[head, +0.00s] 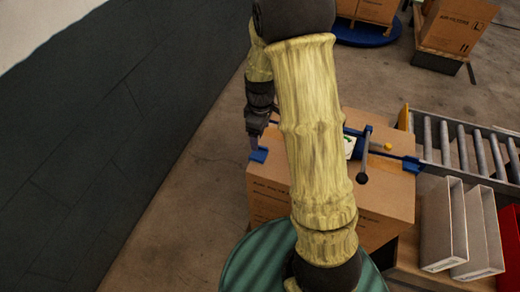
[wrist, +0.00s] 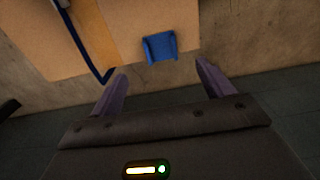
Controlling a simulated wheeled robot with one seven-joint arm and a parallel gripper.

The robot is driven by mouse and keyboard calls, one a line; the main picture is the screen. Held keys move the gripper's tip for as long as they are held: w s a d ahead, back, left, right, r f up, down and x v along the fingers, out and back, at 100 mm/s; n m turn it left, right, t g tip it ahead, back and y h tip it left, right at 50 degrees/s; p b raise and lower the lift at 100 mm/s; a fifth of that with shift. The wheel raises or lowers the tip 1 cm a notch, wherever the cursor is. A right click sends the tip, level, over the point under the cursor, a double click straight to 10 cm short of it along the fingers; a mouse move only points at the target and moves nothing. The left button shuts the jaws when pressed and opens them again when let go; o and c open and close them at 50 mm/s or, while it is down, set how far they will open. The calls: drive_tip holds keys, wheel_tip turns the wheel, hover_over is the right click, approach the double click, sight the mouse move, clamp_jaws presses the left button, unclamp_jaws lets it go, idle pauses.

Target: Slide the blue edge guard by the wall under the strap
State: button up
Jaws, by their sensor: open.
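The blue edge guard by the wall (head: 258,155) sits on the left edge of a cardboard carton (head: 270,185). In the wrist view the guard (wrist: 160,46) lies ahead of my fingertips, between their lines and not gripped. My gripper (head: 255,141) is open and empty, just beyond the guard at the carton's wall side; its two purple fingers (wrist: 160,72) show spread apart. The blue strap (wrist: 82,40) runs over the carton to the left of the guard in the wrist view, with a clear gap between them. My arm hides much of the carton top in the head view.
A second blue guard (head: 411,164) is on the carton's right edge. A lever with a black ball (head: 363,178) stands on top. A dark wall (head: 90,130) is at left, with bare floor between. A roller conveyor (head: 460,140) and white boxed filters (head: 445,225) are at right.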

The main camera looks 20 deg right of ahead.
sight(260, 155)
wheel_tip(260, 155, down, 10)
drive_tip(key=shift+f, duration=0.1)
idle(0.4)
drive_tip(key=shift+c, duration=0.2)
drive_tip(key=c, duration=1)
